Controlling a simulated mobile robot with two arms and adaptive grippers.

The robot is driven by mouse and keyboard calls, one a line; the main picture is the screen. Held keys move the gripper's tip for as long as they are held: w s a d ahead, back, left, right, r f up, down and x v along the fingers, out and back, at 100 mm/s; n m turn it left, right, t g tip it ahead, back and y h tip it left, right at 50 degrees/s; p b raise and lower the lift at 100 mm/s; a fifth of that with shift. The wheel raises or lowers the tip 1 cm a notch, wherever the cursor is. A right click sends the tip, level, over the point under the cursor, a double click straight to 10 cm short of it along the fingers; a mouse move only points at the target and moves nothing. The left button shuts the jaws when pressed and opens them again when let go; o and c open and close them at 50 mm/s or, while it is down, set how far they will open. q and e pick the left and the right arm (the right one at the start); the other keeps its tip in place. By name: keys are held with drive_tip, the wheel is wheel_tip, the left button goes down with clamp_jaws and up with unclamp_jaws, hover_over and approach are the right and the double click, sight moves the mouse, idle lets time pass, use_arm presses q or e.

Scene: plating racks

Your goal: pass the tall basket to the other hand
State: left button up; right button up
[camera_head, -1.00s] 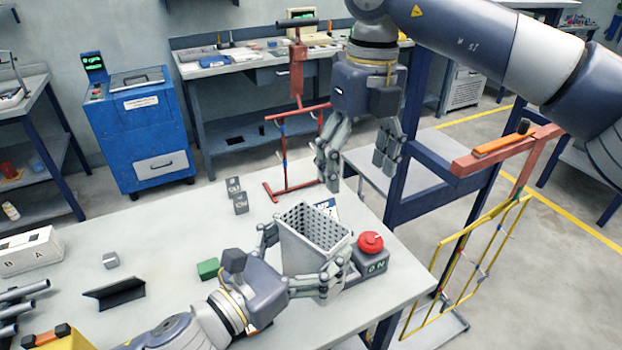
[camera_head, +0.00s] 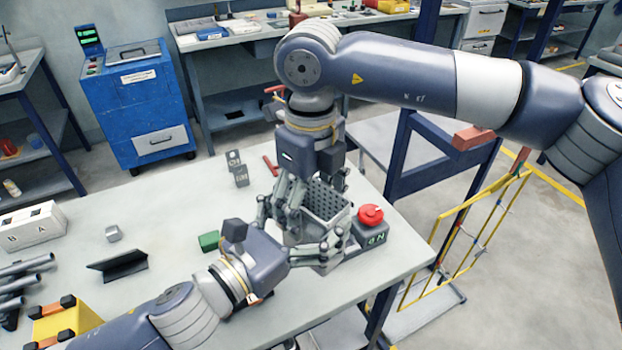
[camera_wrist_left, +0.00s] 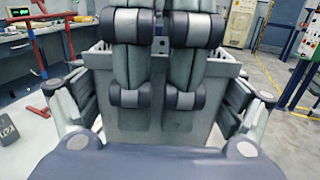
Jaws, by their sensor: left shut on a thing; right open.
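The tall basket (camera_head: 326,197) is a grey perforated bin above the table's right part. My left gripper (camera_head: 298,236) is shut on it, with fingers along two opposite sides. In the left wrist view the basket's plain near wall (camera_wrist_left: 153,125) stands between those fingers (camera_wrist_left: 155,108). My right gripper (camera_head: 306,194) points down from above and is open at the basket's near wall. Two of its fingers (camera_wrist_left: 157,90) hang in front of that wall in the left wrist view. Whether they touch it, and where its other finger sits, I cannot tell.
A red button on a dark box (camera_head: 371,228) stands just right of the basket. Small grey blocks (camera_head: 237,169), a green block (camera_head: 209,241) and a dark angled piece (camera_head: 118,265) lie on the table (camera_head: 160,215). A yellow wire rack (camera_head: 470,245) hangs beyond the right edge.

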use_arm(q)
drive_tip(key=shift+r, duration=0.1)
use_arm(e)
drive_tip(key=shift+f, duration=0.9)
drive_tip(key=shift+c, duration=0.3)
drive_tip(key=c, duration=1.2)
use_arm(q)
drive_tip(key=o, duration=1)
use_arm(e)
drive_tip(key=shift+r, duration=0.1)
